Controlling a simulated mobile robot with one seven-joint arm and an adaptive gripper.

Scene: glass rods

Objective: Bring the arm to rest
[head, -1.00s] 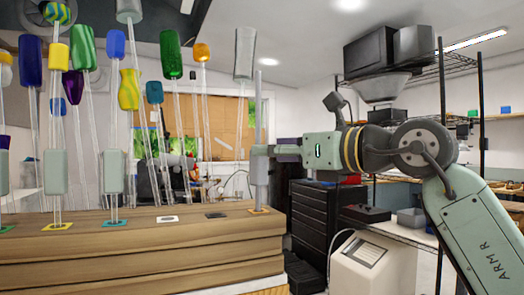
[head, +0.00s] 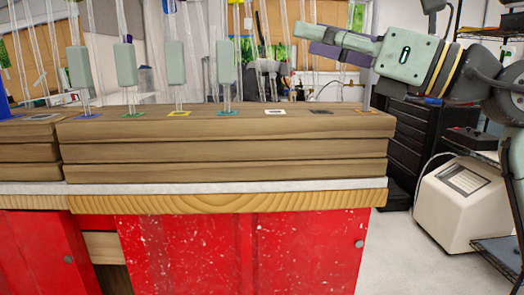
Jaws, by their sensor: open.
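My gripper (head: 322,42) is at the upper right, pointing left above the right end of the wooden block (head: 230,150). Its fingers look empty and open. An orange plate (head: 367,110) lies on the block's right end, below my gripper. My arm reaches in from the right edge. Upright glass rods with grey-green grips stand further left, over the blue plate (head: 88,116), green plate (head: 132,114), yellow plate (head: 179,113) and teal plate (head: 228,112).
A white plate (head: 275,111) and a black plate (head: 321,110) lie bare on the block. Red cabinets (head: 240,250) stand below the bench top. A black drawer unit (head: 412,135) and a beige machine (head: 460,200) are at the right. Floor shows between bench and machine.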

